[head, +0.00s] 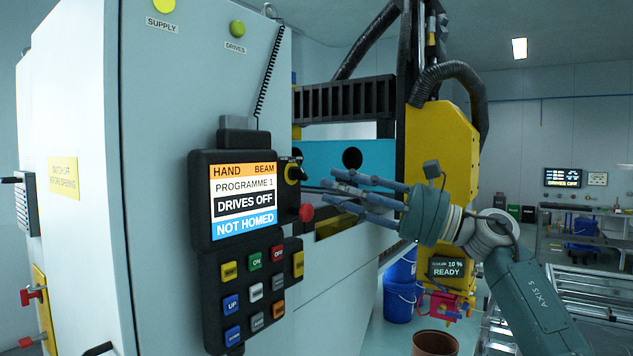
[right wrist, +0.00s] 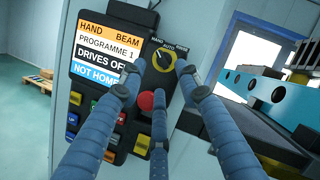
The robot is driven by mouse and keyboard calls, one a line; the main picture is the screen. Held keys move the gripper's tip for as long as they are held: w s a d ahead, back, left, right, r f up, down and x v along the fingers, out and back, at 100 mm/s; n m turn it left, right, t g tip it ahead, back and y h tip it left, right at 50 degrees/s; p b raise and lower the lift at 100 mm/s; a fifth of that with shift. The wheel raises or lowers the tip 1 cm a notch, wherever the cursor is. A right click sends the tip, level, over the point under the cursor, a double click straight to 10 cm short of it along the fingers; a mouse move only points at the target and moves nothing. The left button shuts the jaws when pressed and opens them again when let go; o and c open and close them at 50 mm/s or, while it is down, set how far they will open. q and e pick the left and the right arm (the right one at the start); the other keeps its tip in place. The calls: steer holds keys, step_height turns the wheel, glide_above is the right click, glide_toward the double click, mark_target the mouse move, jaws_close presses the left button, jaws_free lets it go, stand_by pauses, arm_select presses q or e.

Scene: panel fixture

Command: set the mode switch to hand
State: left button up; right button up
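The mode switch (right wrist: 163,58) is a yellow knob on a black plate in the right wrist view, with HAND and AUTO lettered above it. Its handle sits slanted; I cannot tell for certain which mark it points at. In the head view the switch (head: 292,172) is seen edge-on at the right side of the pendant. My right gripper (right wrist: 160,82) is open and empty, its fingers spread in front of the switch, two tips on either side of the knob in the picture. In the head view the right gripper (head: 332,188) points left at it, apart from it. My left gripper is not in view.
A red push-button (right wrist: 146,101) sits just below the switch. The pendant (head: 201,200) has a screen reading HAND, BEAM, DRIVES OFF, NOT HOMED, and several coloured keys. A grey cabinet (head: 150,130) stands left. Yellow machinery (head: 440,135) and blue buckets (head: 398,302) are behind my right arm.

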steer(key=v, duration=0.6)
steer(key=shift+f, duration=0.1)
